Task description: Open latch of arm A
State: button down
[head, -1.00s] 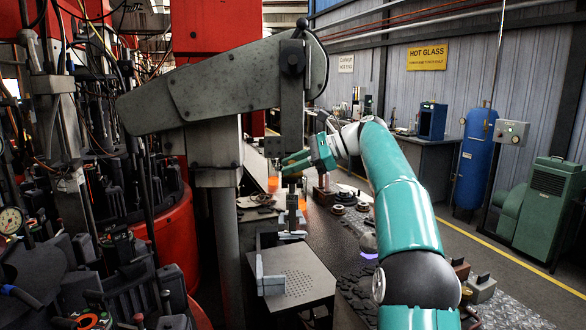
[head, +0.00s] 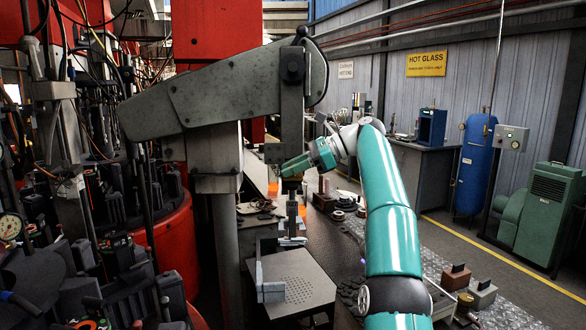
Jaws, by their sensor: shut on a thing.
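A large grey machine arm (head: 225,85), which I take to be arm A, reaches from the left to the middle of the head view. A vertical grey link (head: 292,115) hangs from its right end. My gripper (head: 290,170) is at the lower end of this link, reaching in from the right. It is shut on a small part there, which I take to be the latch; the fingers largely hide it. A narrow upright post (head: 292,215) stands below the gripper. Whether the latch has turned cannot be told.
A grey perforated plate (head: 290,285) lies below the post. An orange glowing piece (head: 272,189) is behind the link. A red machine (head: 165,245) with hoses and dark moulds fills the left. A blue tank (head: 475,160) and green cabinet (head: 548,215) stand right, with open floor before them.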

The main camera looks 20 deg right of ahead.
dwell(0.3)
jog(key=c, duration=1.3)
grip_release()
jog(key=shift+s+f, duration=0.15)
